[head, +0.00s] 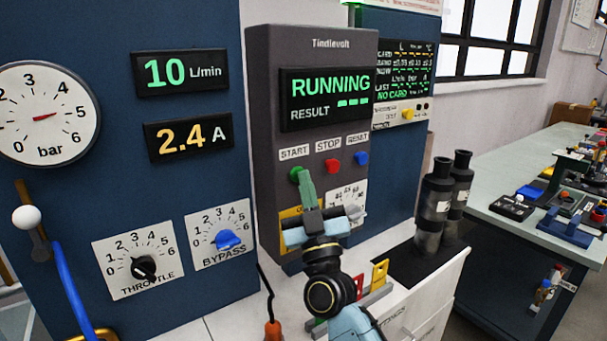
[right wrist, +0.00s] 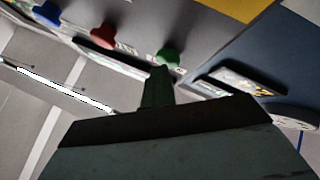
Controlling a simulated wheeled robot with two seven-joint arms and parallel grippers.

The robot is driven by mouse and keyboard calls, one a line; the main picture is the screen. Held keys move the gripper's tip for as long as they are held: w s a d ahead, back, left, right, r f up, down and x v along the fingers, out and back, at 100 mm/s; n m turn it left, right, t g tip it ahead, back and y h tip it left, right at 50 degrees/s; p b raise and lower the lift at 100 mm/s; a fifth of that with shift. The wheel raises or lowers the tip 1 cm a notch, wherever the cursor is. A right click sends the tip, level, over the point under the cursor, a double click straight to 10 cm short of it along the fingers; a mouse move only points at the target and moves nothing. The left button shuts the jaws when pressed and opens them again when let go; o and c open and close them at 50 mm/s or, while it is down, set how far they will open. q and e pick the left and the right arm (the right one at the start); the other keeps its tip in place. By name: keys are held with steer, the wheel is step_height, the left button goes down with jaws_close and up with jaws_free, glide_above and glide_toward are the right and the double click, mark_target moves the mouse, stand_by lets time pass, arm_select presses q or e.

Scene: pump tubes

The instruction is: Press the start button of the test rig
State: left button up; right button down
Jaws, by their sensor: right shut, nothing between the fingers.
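The test rig (head: 262,60) is a dark grey cabinet labelled Tindlevolt. Its screen (head: 325,97) reads RUNNING, with dashes after RESULT. The green start button (head: 295,174) is under the START label, left of the red stop button (head: 333,166) and a blue button (head: 361,158). My right gripper (head: 305,178) is shut and empty, its green fingertips right at the start button. In the right wrist view the fingertips (right wrist: 158,75) are just beside the green button (right wrist: 168,56); I cannot tell whether they touch. My left gripper is not in view.
Left is a blue panel with a pressure gauge (head: 47,115), throttle knob (head: 143,268) and bypass knob (head: 228,240). Two dark cylinders (head: 435,205) stand on a black mat to the right. A workbench (head: 500,175) holds several tools.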

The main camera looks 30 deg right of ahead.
steer(key=shift+r, duration=0.1)
steer(key=s, duration=0.2)
steer(key=s+p, duration=0.2)
steer(key=s, duration=0.1)
steer(key=shift+s+d+f, duration=0.2)
steer(key=shift+s+d, duration=0.05)
steer(key=shift+s, duration=0.05)
stand_by(0.8)
